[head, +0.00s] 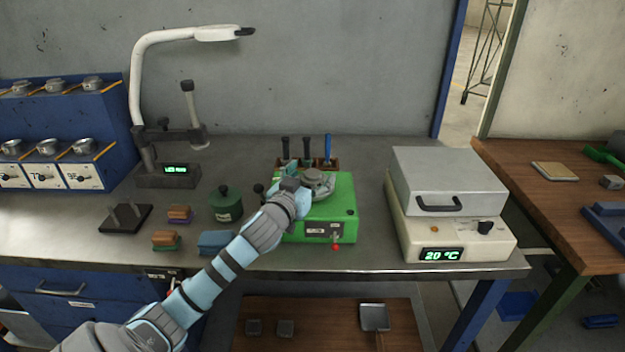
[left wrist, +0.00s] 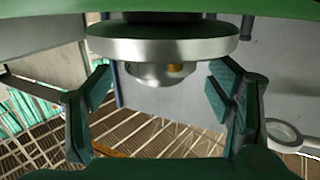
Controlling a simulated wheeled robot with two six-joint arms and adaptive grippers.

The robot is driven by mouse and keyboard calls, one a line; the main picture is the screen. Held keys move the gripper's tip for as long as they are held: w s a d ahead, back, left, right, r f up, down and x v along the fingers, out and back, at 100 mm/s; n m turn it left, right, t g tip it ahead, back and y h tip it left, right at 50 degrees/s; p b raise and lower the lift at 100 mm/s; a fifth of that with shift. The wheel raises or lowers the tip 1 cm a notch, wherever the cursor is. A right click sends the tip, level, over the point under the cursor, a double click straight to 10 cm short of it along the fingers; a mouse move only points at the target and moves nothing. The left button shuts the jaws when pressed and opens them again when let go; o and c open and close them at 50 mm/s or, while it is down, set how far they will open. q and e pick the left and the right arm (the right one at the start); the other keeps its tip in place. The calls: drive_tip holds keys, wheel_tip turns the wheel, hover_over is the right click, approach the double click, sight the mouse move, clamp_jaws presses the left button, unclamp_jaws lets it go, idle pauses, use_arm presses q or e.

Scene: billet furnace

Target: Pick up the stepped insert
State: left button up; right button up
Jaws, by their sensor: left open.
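My left gripper (head: 296,188) is at the top left of a green box (head: 345,205) on the bench, close to a round grey metal part (head: 321,181) on it. In the left wrist view my left gripper (left wrist: 162,92) is open, its fingers spread to either side of a silver rounded piece (left wrist: 145,74) with a brass-coloured spot. This piece projects from a wider silver disc (left wrist: 165,44). Neither finger is clearly shut on it. I cannot tell for certain which part is the stepped insert. My right gripper is out of view.
A rack with several upright handled tools (head: 307,163) stands behind the green box. A heater box (head: 450,205) showing 20 °C stands to its right. A green lidded pot (head: 226,204) and coloured blocks (head: 216,242) lie to the left. Bare bench lies between box and heater.

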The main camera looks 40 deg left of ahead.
use_arm(q)
drive_tip(key=shift+s, duration=0.1)
clamp_jaws()
idle(0.3)
